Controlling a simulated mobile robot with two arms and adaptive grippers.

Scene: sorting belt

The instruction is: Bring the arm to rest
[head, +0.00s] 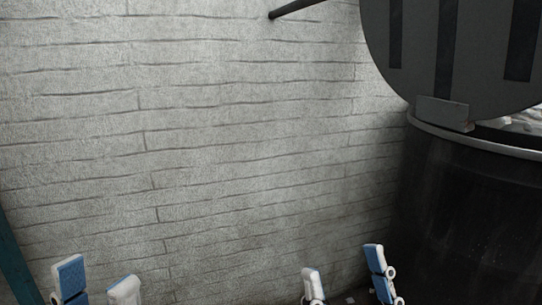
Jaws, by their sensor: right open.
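My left gripper (97,288) shows at the bottom left of the head view, with only the tips of its two blue-and-white fingers in the picture. The fingertips stand apart with nothing seen between them. My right gripper (344,276) shows at the bottom, right of the middle. Its two blue-and-white fingers are spread and empty. Both point up in the picture, in front of the wall. The rest of both arms is below the frame.
A pale brick wall (220,130) fills most of the view. A large dark bin (470,215) stands at the right, its round lid (475,60) raised and pale contents showing at the rim. A dark rod (292,8) is at the top. A teal post (14,265) edges the left.

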